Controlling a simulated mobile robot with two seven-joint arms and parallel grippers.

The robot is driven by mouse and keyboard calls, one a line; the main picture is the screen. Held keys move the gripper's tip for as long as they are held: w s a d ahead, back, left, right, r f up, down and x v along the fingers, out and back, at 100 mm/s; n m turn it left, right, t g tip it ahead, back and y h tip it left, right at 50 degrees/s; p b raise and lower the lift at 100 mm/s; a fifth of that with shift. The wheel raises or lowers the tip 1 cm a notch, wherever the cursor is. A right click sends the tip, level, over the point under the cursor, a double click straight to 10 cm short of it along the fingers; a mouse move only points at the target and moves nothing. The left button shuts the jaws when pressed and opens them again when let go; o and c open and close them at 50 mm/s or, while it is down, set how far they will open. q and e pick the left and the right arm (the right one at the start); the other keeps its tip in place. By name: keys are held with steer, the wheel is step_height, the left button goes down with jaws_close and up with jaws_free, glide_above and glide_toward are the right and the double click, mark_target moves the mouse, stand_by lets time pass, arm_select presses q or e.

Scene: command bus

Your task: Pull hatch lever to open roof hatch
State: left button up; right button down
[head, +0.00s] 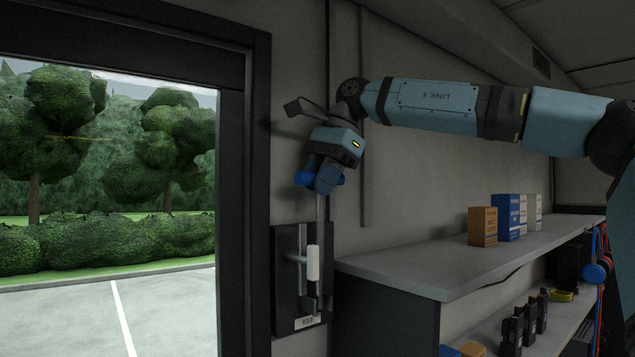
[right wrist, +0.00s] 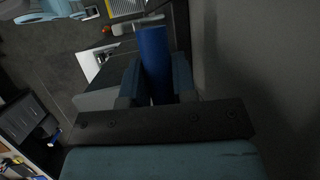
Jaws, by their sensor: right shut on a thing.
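The hatch lever has a blue grip (head: 303,179) at the upper end of a grey bar (head: 320,207). The bar rises from a dark wall plate (head: 287,285) with a label reading "ROOF". My right gripper (head: 322,178) comes down from above and is shut on the blue grip, whose ends show on both sides of the fingers. In the right wrist view the blue grip (right wrist: 154,62) lies between the fingers (right wrist: 153,85). A white cylinder (head: 313,263) shows on the plate's front. The roof hatch itself and my left gripper are out of view.
A large window or door opening (head: 110,200) with a dark frame (head: 244,180) is left of the lever. A grey shelf (head: 400,277) with several small boxes (head: 483,226) stands to the right. Handheld radios (head: 512,333) stand on a lower shelf. The wall is close behind the lever.

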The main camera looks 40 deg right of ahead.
steer(key=shift+s+f+b, duration=0.25)
steer(key=shift+s+b, duration=0.1)
steer(key=shift+b, duration=0.05)
arm_select(q)
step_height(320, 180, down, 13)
steer(key=b, duration=1.2)
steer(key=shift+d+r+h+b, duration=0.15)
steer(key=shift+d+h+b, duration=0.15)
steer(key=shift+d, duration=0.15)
arm_select(e)
steer(key=s+a+f+n+t, duration=0.1)
steer(key=s+f+t, duration=0.2)
steer(key=s+t, duration=0.3)
steer(key=shift+s+a+f+n+t, duration=0.2)
steer(key=shift+s+n+t, duration=0.1)
steer(key=shift+s, duration=2.5)
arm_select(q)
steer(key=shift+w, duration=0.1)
arm_select(e)
steer(key=c, duration=0.9)
jaws_free()
steer(key=shift+w, duration=0.1)
steer(key=shift+c, duration=0.2)
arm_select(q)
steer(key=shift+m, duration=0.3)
arm_select(e)
steer(key=v, duration=1.4)
steer(key=shift+w+a, duration=0.1)
